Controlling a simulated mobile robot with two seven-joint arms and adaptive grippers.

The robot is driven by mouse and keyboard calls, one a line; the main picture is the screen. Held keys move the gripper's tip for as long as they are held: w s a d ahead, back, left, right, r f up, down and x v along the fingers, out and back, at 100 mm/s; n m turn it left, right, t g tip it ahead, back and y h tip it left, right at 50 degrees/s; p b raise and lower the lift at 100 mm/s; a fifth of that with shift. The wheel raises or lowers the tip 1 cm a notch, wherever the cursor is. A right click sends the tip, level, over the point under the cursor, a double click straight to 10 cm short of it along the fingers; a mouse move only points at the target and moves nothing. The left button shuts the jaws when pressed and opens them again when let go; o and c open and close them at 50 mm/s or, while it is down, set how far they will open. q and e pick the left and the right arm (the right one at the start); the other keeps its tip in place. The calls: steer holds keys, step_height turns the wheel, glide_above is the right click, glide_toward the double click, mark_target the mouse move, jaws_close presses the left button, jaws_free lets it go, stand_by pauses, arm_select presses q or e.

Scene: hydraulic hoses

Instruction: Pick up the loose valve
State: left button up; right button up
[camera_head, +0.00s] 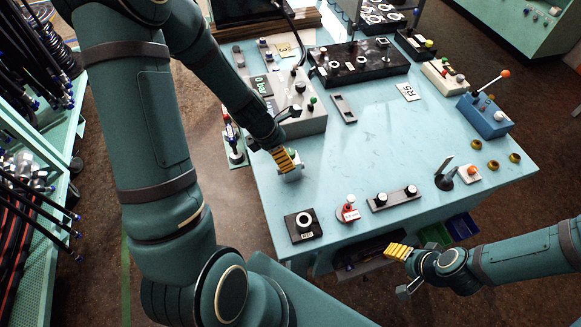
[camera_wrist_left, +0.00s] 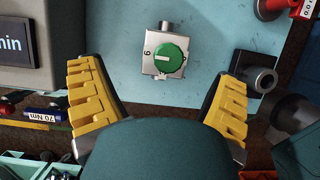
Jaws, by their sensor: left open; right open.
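The loose valve is a small silver block with a green knob (camera_wrist_left: 167,56), lying on the blue table top in the left wrist view. In the head view only part of the valve (camera_head: 294,176) shows, below my left gripper (camera_head: 284,160). My left gripper (camera_wrist_left: 160,78) is open, with its yellow-padded fingers either side of the view and the valve ahead between them, apart from both. My right gripper (camera_head: 398,252) shows yellow pads beyond the table's front edge, away from the valve.
A grey control box (camera_head: 300,118) stands just behind the valve. A black block with a ring (camera_head: 302,225), a red-based part (camera_head: 347,211) and a two-knob plate (camera_head: 393,198) lie toward the front edge. The table middle (camera_head: 385,145) is clear.

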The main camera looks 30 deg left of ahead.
arm_select(q)
steer(key=x, duration=0.3)
steer(key=b+x, duration=0.1)
steer(key=shift+d+f, duration=0.2)
steer(key=shift+d, duration=0.1)
steer(key=c, duration=1.4)
steer(key=shift+r, duration=0.1)
step_height(320, 180, up, 5)
steer(key=shift+r+p, duration=0.1)
steer(key=shift+p, duration=1.15)
steer(key=shift+r, duration=2.2)
steer(key=shift+s+r, duration=0.1)
